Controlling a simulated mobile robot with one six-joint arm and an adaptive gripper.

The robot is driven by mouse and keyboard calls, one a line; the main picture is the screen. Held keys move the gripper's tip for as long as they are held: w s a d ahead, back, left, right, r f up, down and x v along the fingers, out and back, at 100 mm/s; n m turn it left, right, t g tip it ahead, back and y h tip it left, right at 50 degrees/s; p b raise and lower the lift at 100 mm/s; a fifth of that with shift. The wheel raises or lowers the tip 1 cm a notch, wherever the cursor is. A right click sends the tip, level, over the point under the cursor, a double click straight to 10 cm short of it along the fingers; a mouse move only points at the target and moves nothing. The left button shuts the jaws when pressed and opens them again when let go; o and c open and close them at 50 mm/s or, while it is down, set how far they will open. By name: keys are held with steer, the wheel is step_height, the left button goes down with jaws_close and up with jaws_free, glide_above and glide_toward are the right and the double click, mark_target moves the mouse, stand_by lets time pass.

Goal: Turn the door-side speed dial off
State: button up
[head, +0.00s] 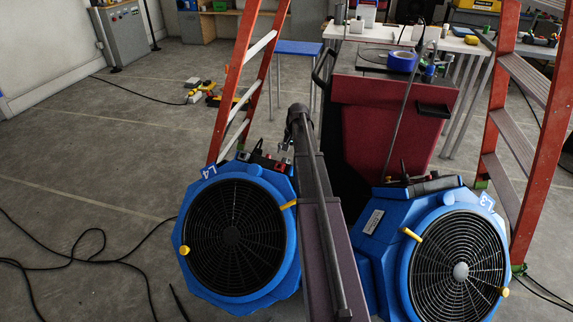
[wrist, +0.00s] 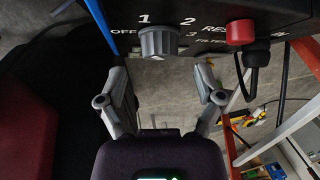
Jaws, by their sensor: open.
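In the wrist view a grey ridged speed dial (wrist: 158,42) sits on a black panel (wrist: 105,20) marked OFF, 1, 2 and 3. I cannot tell clearly which mark it points to. My gripper (wrist: 161,80) is open and empty, its two fingers spread on either side of the dial's line and a little short of it. In the head view the blue fan marked L4 (head: 190,273) stands left of my arm, and its control panel (head: 262,160) is on top, next to my gripper. A second blue fan (head: 385,250) stands on the right.
A red cap (wrist: 240,32) and a black cap (wrist: 258,54) are right of the dial. Red ladders (head: 235,85) (head: 545,140) stand on both sides of a dark red machine (head: 385,120). Black cables (head: 85,255) lie on the floor at left.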

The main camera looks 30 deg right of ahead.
steer(key=shift+w+a+f+b, duration=0.1)
steer(key=shift+w+f+b, duration=0.05)
steer(key=shift+f+b, duration=0.65)
steer(key=shift+w+a+f+b, duration=0.1)
steer(key=shift+f+b, duration=0.45)
steer(key=shift+f, duration=0.3)
steer(key=c, duration=1.2)
